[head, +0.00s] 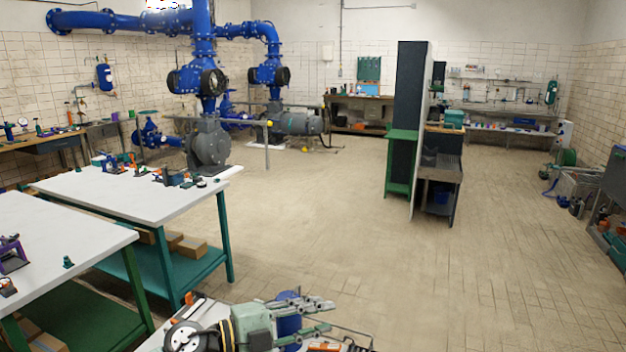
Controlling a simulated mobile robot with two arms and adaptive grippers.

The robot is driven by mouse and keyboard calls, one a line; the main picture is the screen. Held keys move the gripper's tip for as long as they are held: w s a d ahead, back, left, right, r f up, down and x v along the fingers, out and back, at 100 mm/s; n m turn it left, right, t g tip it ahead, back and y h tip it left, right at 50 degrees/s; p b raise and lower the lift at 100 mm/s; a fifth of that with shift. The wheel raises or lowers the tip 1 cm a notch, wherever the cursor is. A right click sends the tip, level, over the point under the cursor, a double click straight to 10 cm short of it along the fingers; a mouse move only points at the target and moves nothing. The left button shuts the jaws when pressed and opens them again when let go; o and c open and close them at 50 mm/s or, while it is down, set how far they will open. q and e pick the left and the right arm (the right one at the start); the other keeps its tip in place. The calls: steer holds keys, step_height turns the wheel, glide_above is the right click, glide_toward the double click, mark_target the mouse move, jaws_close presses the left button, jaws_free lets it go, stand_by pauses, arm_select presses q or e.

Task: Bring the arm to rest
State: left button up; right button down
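My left gripper (326,316) is at the bottom centre of the head view, at the end of my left arm, pointing right. Its two grey fingers are apart, and I see nothing held between them. It hangs above a surface with several items, partly cut off by the lower picture edge. A blue round object (288,322) shows behind and between the gripper parts; whether it touches them I cannot tell. My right gripper is not in view.
Two white-topped workbenches (145,205) with tools stand at the left. Blue pipes (203,40) and grey pumps (208,143) are behind them. A dark partition (407,95) with a green shelf stands right of centre. The tiled floor (330,220) between is clear.

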arm_select(q)
step_height(320, 180, up, 5)
steer(key=a+n+t, duration=0.2)
steer(key=n+t, duration=0.5)
steer(key=t, duration=0.1)
steer(key=a+f+n+t+y, duration=0.2)
steer(key=a+n+t+y, duration=0.3)
steer(key=a+n+y, duration=0.35)
steer(key=s+a+f+n+g+y, duration=0.35)
steer(key=a+f+n+y, duration=0.3)
steer(key=f, duration=0.25)
steer(key=s+a+f+n+g+y, duration=0.1)
steer(key=s+a+f+g, duration=0.1)
steer(key=s+f+g, duration=0.35)
steer(key=s+a+f+n+g, duration=0.1)
steer(key=s+a+f+g, duration=0.15)
steer(key=s+f, duration=0.6)
steer(key=s+f+g, duration=0.2)
steer(key=s+g, duration=0.3)
steer(key=s, duration=1.1)
step_height(320, 180, down, 27)
steer(key=s, duration=0.1)
steer(key=s+a+f+g, duration=0.2)
steer(key=s+f, duration=1.4)
steer(key=s, duration=0.1)
steer(key=shift+a+m+h, duration=0.2)
steer(key=shift+m+h, duration=0.1)
